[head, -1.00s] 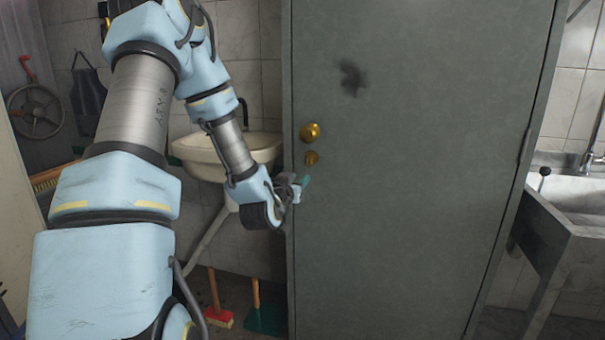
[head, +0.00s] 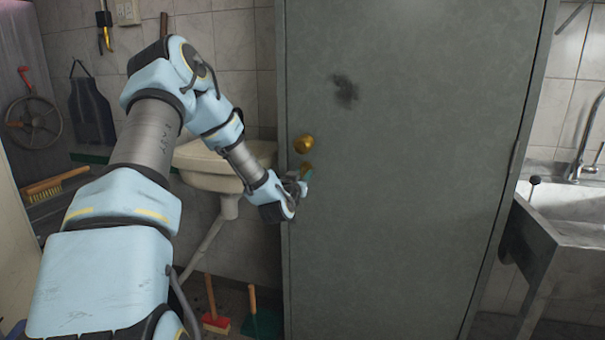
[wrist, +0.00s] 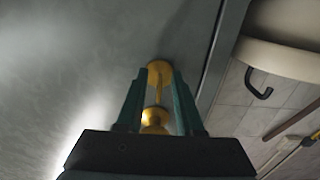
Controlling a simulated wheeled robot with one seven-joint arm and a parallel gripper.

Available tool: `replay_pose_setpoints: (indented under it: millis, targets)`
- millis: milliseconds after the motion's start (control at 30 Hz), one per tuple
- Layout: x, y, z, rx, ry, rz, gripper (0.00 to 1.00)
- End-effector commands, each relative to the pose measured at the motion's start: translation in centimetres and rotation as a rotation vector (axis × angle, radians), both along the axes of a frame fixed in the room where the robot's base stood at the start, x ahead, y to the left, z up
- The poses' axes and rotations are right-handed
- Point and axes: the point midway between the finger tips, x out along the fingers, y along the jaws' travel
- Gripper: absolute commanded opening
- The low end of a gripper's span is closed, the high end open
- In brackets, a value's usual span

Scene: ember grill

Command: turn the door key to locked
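The grey door (head: 400,150) fills the middle of the head view, with a round brass knob (head: 304,144) near its left edge. Just below the knob is the brass lock with its key (head: 306,168), partly hidden by my gripper (head: 305,184). In the wrist view the brass key (wrist: 155,118) stands out from its round plate, between the two green fingers of my gripper (wrist: 160,98). The fingers are apart on either side of the key, and narrow gaps seem to show. Its turned position is hard to tell.
A washbasin (head: 222,165) stands left of the door behind my arm. A red brush (head: 215,320) and a green dustpan (head: 258,318) are on the floor below. A sink (head: 570,210) is to the right.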

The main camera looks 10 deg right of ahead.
Motion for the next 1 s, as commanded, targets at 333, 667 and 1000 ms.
replay_pose_setpoints:
  millis: [333,667,1000]
  targets:
    - [0.06,-0.07,0.00,0.000,0.000,-0.001,0.27]
    - [0.06,-0.06,0.01,0.000,0.000,0.000,0.00]
    - [0.07,-0.05,0.01,0.000,-0.001,0.000,0.00]
